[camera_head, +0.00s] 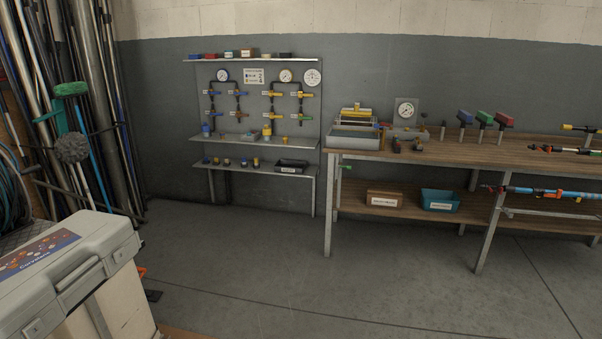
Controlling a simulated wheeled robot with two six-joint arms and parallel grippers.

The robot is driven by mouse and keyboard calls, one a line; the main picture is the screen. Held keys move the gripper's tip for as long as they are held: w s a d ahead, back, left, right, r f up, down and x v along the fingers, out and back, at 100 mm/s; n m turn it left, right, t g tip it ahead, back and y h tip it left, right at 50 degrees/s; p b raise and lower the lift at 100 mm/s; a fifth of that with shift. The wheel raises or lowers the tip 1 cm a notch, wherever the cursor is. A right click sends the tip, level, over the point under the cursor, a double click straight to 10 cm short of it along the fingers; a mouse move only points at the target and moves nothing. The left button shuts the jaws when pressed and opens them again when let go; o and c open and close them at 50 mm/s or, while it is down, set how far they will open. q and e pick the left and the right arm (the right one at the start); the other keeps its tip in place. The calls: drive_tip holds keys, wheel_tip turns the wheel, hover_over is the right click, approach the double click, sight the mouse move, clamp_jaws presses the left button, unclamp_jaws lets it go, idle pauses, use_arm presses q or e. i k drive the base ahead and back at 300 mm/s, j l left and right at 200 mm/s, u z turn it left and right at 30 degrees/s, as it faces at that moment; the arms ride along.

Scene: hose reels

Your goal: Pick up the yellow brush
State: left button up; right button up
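No brush is clearly recognisable as yellow. A yellow bar-shaped object (357,113) lies at the grey tray (354,143) on the left end of the workbench; it is too small to tell whether it is the yellow brush. A green-headed brush (70,90) and a round grey brush head (72,147) stand among poles at the left. Neither of my grippers is in view.
The wooden workbench (470,149) spans the right, with a brown bin (384,192) and teal bin (439,195) on its lower shelf. A metal shelf rack (252,139) stands at the wall. A grey case (110,232) fills the lower left. The middle floor is clear.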

sight(356, 115)
drive_tip(key=i+z, duration=0.15)
drive_tip(key=i, duration=0.45)
drive_tip(key=i+j+z, duration=0.15)
drive_tip(key=i, duration=0.4)
drive_tip(key=i+j+z, duration=0.1)
drive_tip(key=i+j, duration=0.15)
drive_tip(key=i, duration=0.35)
